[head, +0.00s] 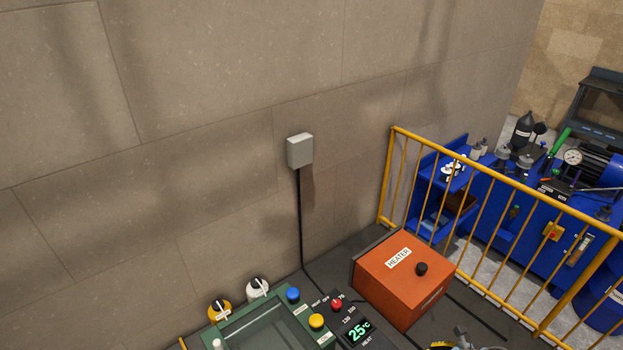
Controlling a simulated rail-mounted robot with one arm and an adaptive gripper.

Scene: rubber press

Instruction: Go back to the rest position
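My gripper does not show clearly in the head view, so its opening and anything it holds cannot be seen. A small grey mechanical part (464,341) is cut off by the bottom edge, and I cannot tell what it belongs to. An orange box labelled HEATER (398,284) with a black knob stands on the dark bench. Left of it is a control panel with a red knob and a green display (359,332) reading 25°C.
A green-framed machine (262,326) with blue and yellow buttons is at the bottom. A grey wall box (300,151) has a cable running down. A yellow railing (480,198) separates the bench from blue workbenches (520,232) at right. The wall above is bare.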

